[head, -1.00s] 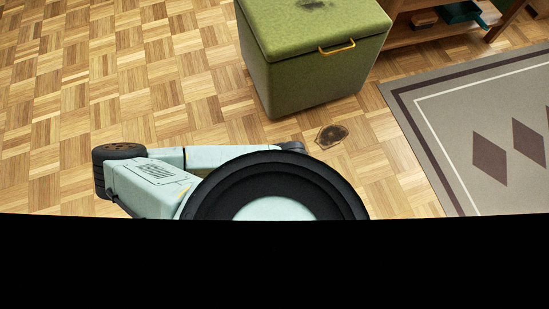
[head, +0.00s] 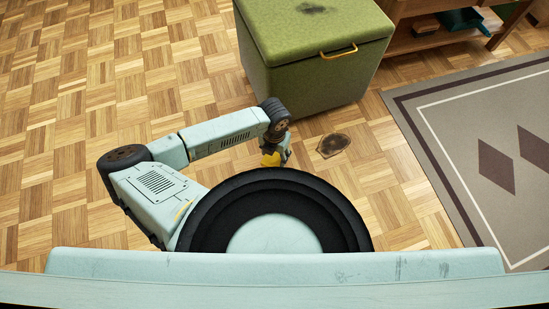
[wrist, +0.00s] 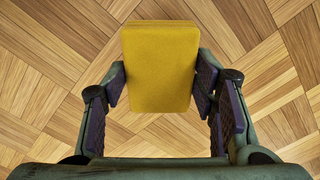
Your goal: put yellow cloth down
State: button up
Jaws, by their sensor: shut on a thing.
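The yellow cloth (wrist: 160,65) is a folded, block-like rectangle in the wrist view. My gripper (wrist: 160,85) is shut on it, with a dark finger pad at each side. The parquet floor shows below and around the cloth. In the head view a small part of the yellow cloth (head: 270,159) shows at the end of my arm. My gripper (head: 279,158) there is partly hidden behind my round black-rimmed body part, over the floor in front of the green box.
A green lidded box (head: 310,60) with a yellow handle and a dark stain on its lid stands ahead. A dark stain (head: 332,145) marks the floor. A grey patterned rug (head: 460,110) lies at right, a wooden shelf (head: 435,40) behind. Open parquet lies at left.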

aim_at(275, 156)
jog(key=shift+f+b, duration=0.55)
jog(key=shift+f, duration=1)
jog(key=shift+f, duration=0.2)
jog(key=o, duration=1.3)
jog(key=shift+c, duration=0.2)
notch_tip(275, 156, up, 12)
jog(key=p, duration=0.3)
jog(key=shift+r+p, duration=0.2)
jog(key=shift+p, duration=0.1)
